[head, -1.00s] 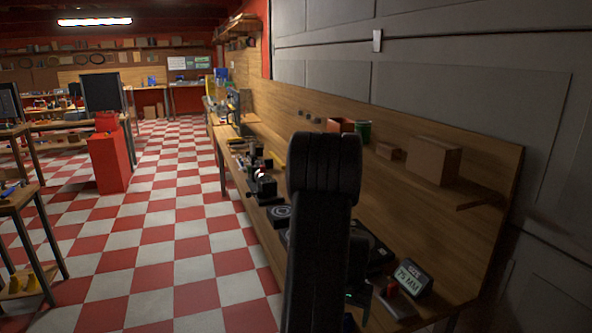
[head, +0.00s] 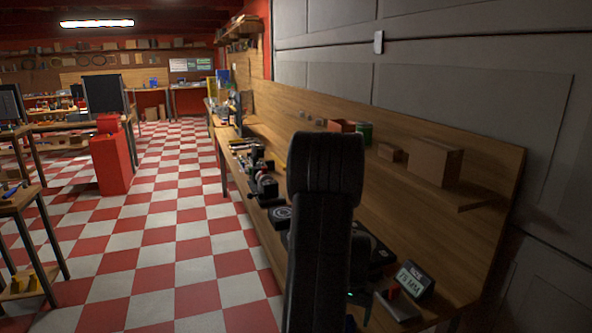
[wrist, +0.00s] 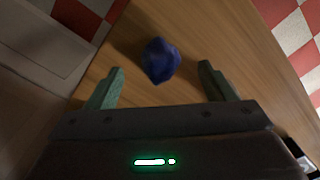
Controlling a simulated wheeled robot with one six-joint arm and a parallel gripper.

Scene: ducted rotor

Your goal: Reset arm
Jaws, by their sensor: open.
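My gripper (wrist: 160,86) shows in the wrist view with its two green-grey fingers spread wide apart and nothing between them. Just beyond the fingertips lies a dark blue, lumpy object (wrist: 160,60) on a wooden surface (wrist: 205,35). It is apart from both fingers. In the head view my own dark arm stands upright in front of the workbench and hides part of it.
The long workbench (head: 245,157) runs along the right wall, with a small display (head: 412,279), dark devices (head: 282,217) and boxes (head: 435,162). A red cabinet (head: 110,160) stands at the left. The checkered floor (head: 165,230) between is clear.

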